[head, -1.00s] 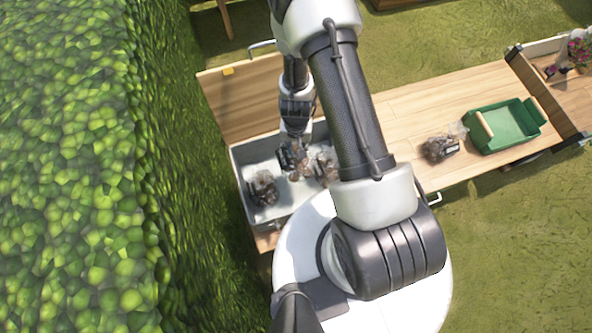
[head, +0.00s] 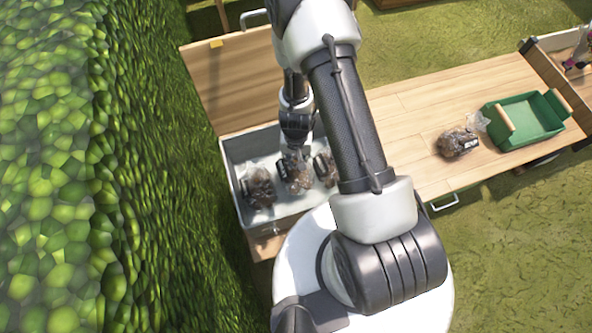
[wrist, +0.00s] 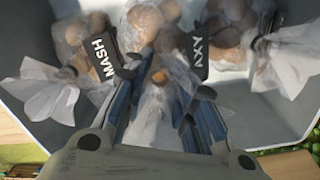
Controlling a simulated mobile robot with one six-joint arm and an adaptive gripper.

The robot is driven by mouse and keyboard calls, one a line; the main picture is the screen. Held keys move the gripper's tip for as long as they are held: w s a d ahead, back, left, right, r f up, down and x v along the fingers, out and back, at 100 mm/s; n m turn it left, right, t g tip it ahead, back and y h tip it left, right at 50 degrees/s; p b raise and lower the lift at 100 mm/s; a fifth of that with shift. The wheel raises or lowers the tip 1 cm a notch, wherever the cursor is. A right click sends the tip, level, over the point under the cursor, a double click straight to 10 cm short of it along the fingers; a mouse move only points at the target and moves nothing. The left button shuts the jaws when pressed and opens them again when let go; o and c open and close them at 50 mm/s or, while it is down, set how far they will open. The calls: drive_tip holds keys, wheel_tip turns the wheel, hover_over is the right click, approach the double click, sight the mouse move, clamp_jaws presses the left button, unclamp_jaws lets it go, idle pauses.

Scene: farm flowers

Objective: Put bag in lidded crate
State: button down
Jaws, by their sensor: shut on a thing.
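The lidded crate (head: 230,165) is a grey bin, its wooden lid (head: 240,90) standing open behind it. My gripper (head: 296,150) is inside the crate, shut on a clear bag of brown round things (head: 294,174). In the wrist view that bag (wrist: 157,97) shows between the gripper fingers (wrist: 165,105), its gathered neck towards the palm. A second bag (head: 258,188) lies in the crate to the left and a third (head: 327,167) to the right, partly hidden by my arm. Black labels show beside the fingers. Whether the held bag touches the crate floor I cannot tell.
Another clear bag (head: 457,143) lies on the wooden table (head: 440,100), beside a green tray (head: 488,111) with wooden handles. A wooden box (head: 560,48) with flowers stands at the far right. A green hedge (head: 150,190) rises close to the crate's left.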

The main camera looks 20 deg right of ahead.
sight(296, 168)
drive_tip(key=shift+f+b, duration=2.2)
drive_tip(key=shift+f, duration=0.3)
drive_tip(key=shift+f, duration=0.25)
drive_tip(key=c, duration=1.3)
unclamp_jaws()
drive_tip(key=shift+r, duration=0.1)
